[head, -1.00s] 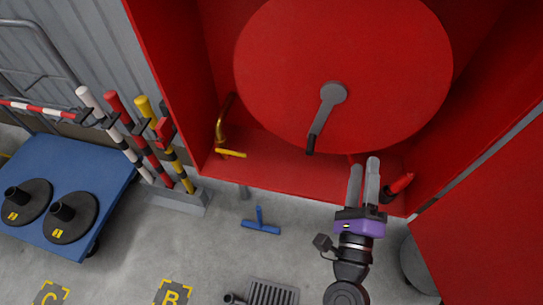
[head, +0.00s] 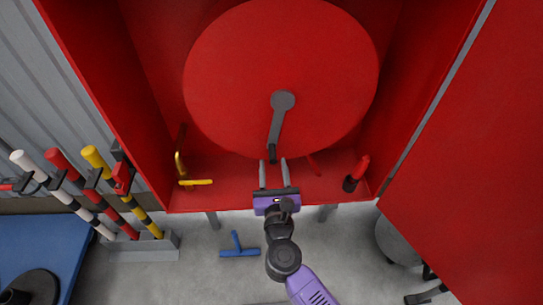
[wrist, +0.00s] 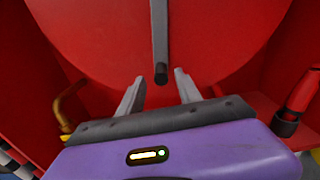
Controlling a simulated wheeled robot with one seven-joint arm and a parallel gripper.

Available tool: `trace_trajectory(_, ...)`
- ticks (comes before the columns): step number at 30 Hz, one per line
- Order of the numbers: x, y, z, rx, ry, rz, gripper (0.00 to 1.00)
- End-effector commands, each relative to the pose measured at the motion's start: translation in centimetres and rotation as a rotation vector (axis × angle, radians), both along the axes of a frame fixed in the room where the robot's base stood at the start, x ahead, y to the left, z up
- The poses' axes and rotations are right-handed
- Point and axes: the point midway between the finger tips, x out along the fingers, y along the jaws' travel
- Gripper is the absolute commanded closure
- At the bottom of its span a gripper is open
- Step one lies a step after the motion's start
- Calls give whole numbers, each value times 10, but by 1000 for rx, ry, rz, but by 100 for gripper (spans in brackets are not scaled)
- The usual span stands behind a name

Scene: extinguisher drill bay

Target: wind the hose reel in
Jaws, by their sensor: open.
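The red hose reel (head: 235,75) is a large disc inside an open red cabinet. Its grey crank arm (head: 279,125) runs down from the hub, and a dark handle (head: 272,155) sits at the crank's lower end. The handle (wrist: 161,74) also shows in the wrist view, at the end of the crank (wrist: 159,35). My gripper (head: 272,163) is open, with its two fingers pointing into the cabinet below the crank. In the wrist view the fingertips (wrist: 160,76) lie to either side of the handle, apart from it. I cannot tell the depth between them.
A brass valve pipe with a yellow lever (head: 196,182) is at the cabinet's lower left. A red nozzle (head: 357,173) stands at the lower right. The open door (head: 470,150) fills the right. Striped posts (head: 120,195) and a blue cart (head: 40,245) stand left. A blue tool (head: 238,247) lies on the floor.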

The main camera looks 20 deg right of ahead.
Motion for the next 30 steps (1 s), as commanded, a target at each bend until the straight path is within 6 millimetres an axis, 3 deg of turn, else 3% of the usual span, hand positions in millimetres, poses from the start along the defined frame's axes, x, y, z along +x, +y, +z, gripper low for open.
trace_trajectory(7,30,-10,1,-1,-1,-1,59)
trace_trajectory(18,37,-13,0,-2,1,-1,59)
trace_trajectory(19,37,-13,0,-2,1,-1,60)
trace_trajectory(25,36,-12,0,-2,1,0,100)
trace_trajectory(30,36,-12,0,-2,1,0,100)
